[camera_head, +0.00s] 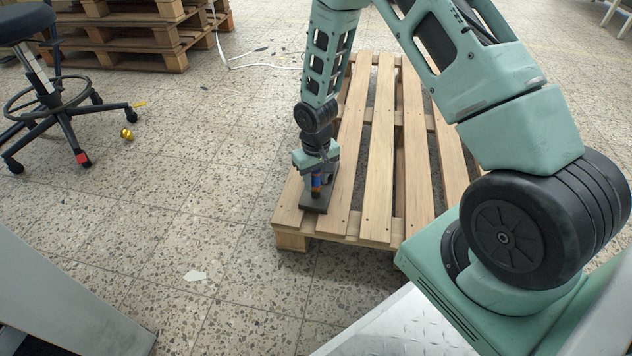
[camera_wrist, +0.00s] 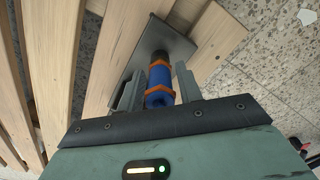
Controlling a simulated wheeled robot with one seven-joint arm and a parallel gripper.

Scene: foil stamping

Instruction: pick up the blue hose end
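The blue hose end (camera_wrist: 159,78), with orange bands and a dark tip, shows in the wrist view between my two fingers. Its dark tip points towards a dark flat plate (camera_wrist: 178,45) on the wooden pallet. In the head view the hose end (camera_head: 316,183) is a small blue and orange piece under my gripper (camera_head: 317,176), just above the plate (camera_head: 313,207). In the wrist view my gripper (camera_wrist: 160,82) has one finger on each side of the hose end, with narrow gaps visible. The fingers look open; contact is hard to judge.
The wooden pallet (camera_head: 378,160) lies on the speckled tile floor. A black stool (camera_head: 45,95) stands at the left, with a small yellow object (camera_head: 127,134) nearby. Stacked pallets (camera_head: 125,35) and a white cable (camera_head: 222,50) lie behind. Floor left of the pallet is mostly clear.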

